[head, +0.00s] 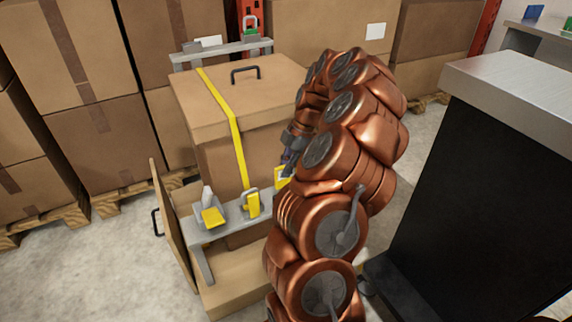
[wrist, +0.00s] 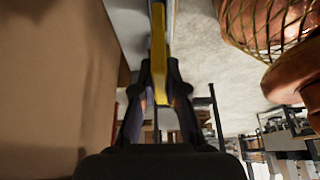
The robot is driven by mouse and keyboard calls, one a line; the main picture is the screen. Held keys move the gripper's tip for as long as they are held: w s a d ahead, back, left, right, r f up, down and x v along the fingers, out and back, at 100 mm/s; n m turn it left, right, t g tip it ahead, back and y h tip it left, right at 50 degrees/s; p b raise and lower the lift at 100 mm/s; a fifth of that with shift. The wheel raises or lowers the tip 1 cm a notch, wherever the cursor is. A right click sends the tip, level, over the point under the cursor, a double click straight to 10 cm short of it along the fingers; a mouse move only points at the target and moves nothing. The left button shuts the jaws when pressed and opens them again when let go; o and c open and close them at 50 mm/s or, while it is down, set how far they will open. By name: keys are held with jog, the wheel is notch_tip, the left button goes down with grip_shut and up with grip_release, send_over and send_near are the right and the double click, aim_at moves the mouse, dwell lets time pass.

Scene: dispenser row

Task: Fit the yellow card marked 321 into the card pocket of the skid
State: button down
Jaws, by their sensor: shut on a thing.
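My gripper (head: 289,163) is at the front right of the strapped carton, partly hidden by my arm. In the wrist view my gripper (wrist: 159,80) is shut on a yellow card (wrist: 158,50), seen nearly edge-on; no number can be read. In the head view a yellow piece (head: 280,177) shows just below the fingers, at the right part of the grey rail. The skid (head: 232,290) is under the carton and the rail. I cannot make out the card pocket or whether the card touches it.
The carton (head: 215,105) has a yellow strap and black handle. The grey rail (head: 225,232) bears a yellow-faced holder (head: 212,216) and a yellow latch (head: 251,203). A panel (head: 172,225) stands left. A dark counter (head: 480,190) is right; stacked boxes are behind. Floor shows at left.

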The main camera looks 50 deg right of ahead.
jog(key=shift+f+b, duration=0.8)
jog(key=shift+f, duration=2.5)
jog(key=c, duration=1.1)
grip_release()
jog(key=shift+c, duration=0.2)
jog(key=v, duration=1.2)
jog(key=shift+a, duration=0.1)
